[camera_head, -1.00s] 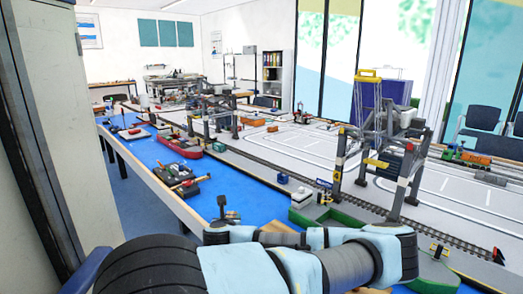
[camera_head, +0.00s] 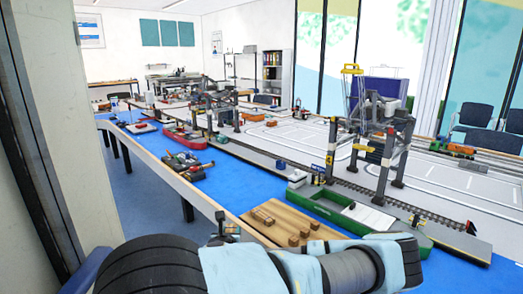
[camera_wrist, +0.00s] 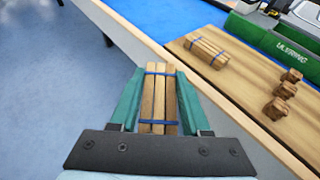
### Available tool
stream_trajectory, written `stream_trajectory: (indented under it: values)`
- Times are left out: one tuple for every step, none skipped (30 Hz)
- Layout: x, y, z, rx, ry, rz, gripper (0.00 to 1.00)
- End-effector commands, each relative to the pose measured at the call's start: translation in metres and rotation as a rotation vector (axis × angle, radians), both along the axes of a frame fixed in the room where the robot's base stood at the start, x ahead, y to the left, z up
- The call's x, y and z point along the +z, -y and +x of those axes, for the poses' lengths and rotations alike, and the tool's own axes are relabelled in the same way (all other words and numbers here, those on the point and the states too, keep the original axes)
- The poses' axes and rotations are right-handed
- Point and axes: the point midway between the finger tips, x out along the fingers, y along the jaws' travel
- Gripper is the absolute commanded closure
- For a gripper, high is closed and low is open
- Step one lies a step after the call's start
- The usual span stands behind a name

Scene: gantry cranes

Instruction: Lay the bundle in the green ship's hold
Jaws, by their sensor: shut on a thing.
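My gripper (camera_wrist: 158,75) has its green fingers shut on a bundle (camera_wrist: 158,108) of wooden bars tied with blue bands. In the wrist view they are over the blue floor, just outside the pale table edge. My arm hides part of the ship's near side in the head view.
A wooden deck (camera_head: 283,212) lies between the table edge and the ship. It carries a second banded bundle (camera_wrist: 207,50) and several wooden blocks (camera_wrist: 280,98). A gantry crane (camera_head: 388,160) stands beyond the ship. A red ship (camera_head: 183,137) lies farther left.

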Motion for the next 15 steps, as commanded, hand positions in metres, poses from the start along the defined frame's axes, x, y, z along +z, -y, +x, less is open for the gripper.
stream_trajectory:
  values:
    - [-0.012, 0.0, -0.007, 0.001, -0.003, -0.001, 1.0]
    - [-0.017, 0.0, -0.011, 0.001, -0.003, -0.001, 1.0]
    - [-0.023, 0.0, -0.017, 0.0, -0.002, -0.001, 1.0]
    - [-0.028, 0.0, -0.021, 0.0, -0.003, -0.001, 1.0]
    - [-0.032, 0.0, -0.026, 0.001, -0.002, -0.001, 1.0]
    - [-0.039, -0.001, -0.032, 0.003, -0.003, 0.0, 1.0]
    - [-0.043, -0.001, -0.036, 0.002, -0.001, 0.002, 1.0]
    - [-0.047, -0.001, -0.041, 0.002, -0.002, 0.003, 1.0]
    - [-0.052, 0.0, -0.046, 0.002, -0.001, 0.004, 1.0]
    - [-0.056, -0.001, -0.05, 0.002, -0.001, 0.005, 1.0]
    - [-0.058, -0.001, -0.054, 0.003, -0.001, 0.007, 1.0]
    - [-0.061, -0.001, -0.057, 0.002, -0.001, 0.01, 1.0]
    - [-0.062, -0.001, -0.06, 0.002, 0.0, 0.012, 1.0]
    - [-0.063, -0.001, -0.061, 0.002, 0.0, 0.013, 1.0]
    - [-0.064, -0.001, -0.063, 0.001, 0.0, 0.014, 1.0]
